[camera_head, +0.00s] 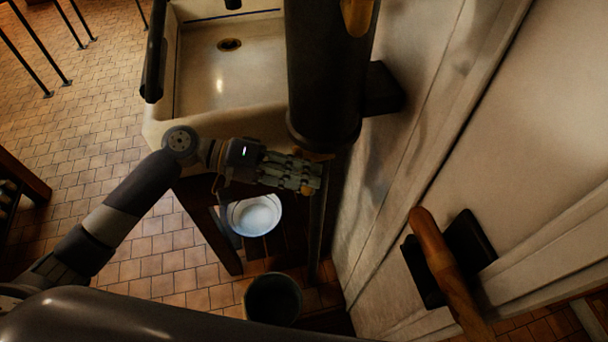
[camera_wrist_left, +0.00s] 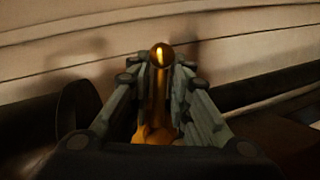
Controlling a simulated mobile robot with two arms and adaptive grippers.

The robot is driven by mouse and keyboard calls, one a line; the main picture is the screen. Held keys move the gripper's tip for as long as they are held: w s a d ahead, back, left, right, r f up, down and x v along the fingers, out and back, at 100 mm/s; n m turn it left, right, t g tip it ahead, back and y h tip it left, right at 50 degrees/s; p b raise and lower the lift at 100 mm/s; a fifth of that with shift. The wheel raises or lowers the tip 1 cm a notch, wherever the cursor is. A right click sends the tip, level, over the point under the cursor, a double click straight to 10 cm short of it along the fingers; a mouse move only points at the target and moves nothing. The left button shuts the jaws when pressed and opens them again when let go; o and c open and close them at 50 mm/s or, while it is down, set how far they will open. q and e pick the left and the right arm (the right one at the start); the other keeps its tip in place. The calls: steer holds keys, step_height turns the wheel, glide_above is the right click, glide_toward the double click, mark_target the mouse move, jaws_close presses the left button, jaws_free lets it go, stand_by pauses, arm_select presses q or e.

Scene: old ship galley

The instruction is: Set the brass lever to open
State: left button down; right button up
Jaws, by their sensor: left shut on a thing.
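The brass lever (camera_wrist_left: 159,95) shows in the left wrist view as a golden shaft with a round knob at its end. My left gripper (camera_wrist_left: 160,72) is shut on it, with a finger on each side of the shaft just below the knob. In the head view my left gripper (camera_head: 312,178) reaches in from the left, below the dark vertical cylinder. There the lever is mostly hidden by the fingers and the cylinder. My right gripper does not show.
The dark cylinder (camera_head: 325,75) stands against the pale wall (camera_head: 400,160), close above the gripper. A sink (camera_head: 220,75) is at its left. A white bowl (camera_head: 254,215) and a dark bucket (camera_head: 272,300) are below. A wooden handle (camera_head: 445,265) is on the right.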

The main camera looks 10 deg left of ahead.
arm_select(q)
steer(key=shift+w+a+f+m+t+y+b, duration=0.1)
steer(key=shift+w+f+m+t+y+b, duration=0.1)
steer(key=shift+f+m+t+y+b, duration=0.35)
steer(key=shift+w+a+f+m+t+y+b, duration=0.15)
steer(key=shift+f+m+b, duration=0.15)
steer(key=shift+m, duration=0.55)
steer(key=c, duration=1.7)
jaws_free()
steer(key=shift+d, duration=0.1)
steer(key=v, duration=1.2)
